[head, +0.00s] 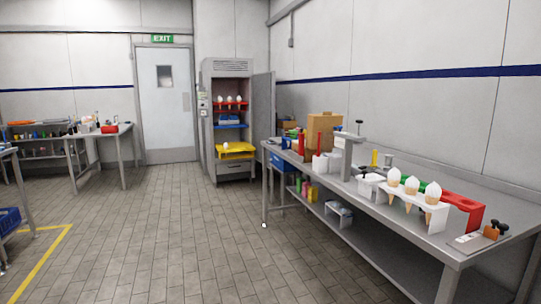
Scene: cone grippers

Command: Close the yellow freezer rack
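The yellow freezer rack (236,149) is in the tall grey freezer cabinet (228,66) at the back middle of the head view. The rack appears slid out past the cabinet front, below a blue rack (229,125) and a red rack (231,106) that sit further in. A small white-topped item, perhaps a cone, is on the yellow rack. The cabinet door (263,108) stands open to the right. My gripper is not in view.
A long metal table (456,252) along the right holds a white stand (417,211) with cones, a red holder (465,207) and boxes. Its near left corner narrows the way on the right. Open tiled floor (180,225) leads to the freezer. A blue crate (9,220) is at left.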

